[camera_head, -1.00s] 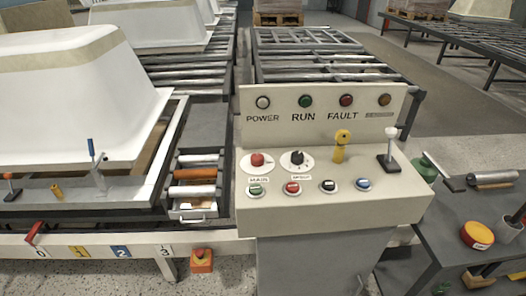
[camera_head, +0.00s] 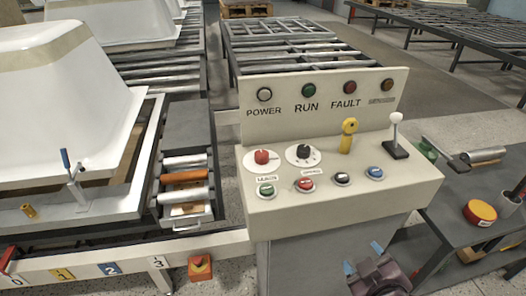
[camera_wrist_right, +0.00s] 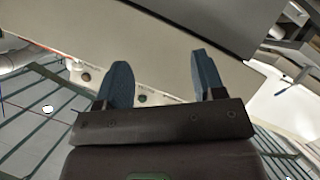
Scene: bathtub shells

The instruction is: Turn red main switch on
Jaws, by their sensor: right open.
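The red main switch (camera_head: 262,157) is a red rotary knob on a round white plate, at the left of the sloped top of the beige control console (camera_head: 330,220). The direction its knob points is too small to tell. My right gripper (camera_head: 363,258) is low at the bottom of the head view, in front of the console and to the right of and below the switch, well apart from it. In the right wrist view its two blue fingers (camera_wrist_right: 163,82) are spread with nothing between them. My left gripper is not in view.
Beside the switch is a black dial (camera_head: 303,152), with several push buttons below. A yellow key-like knob (camera_head: 348,135) and a white-tipped lever (camera_head: 395,135) stand to the right. The upright panel bears several lamps. A dark side table (camera_head: 460,190) stands right.

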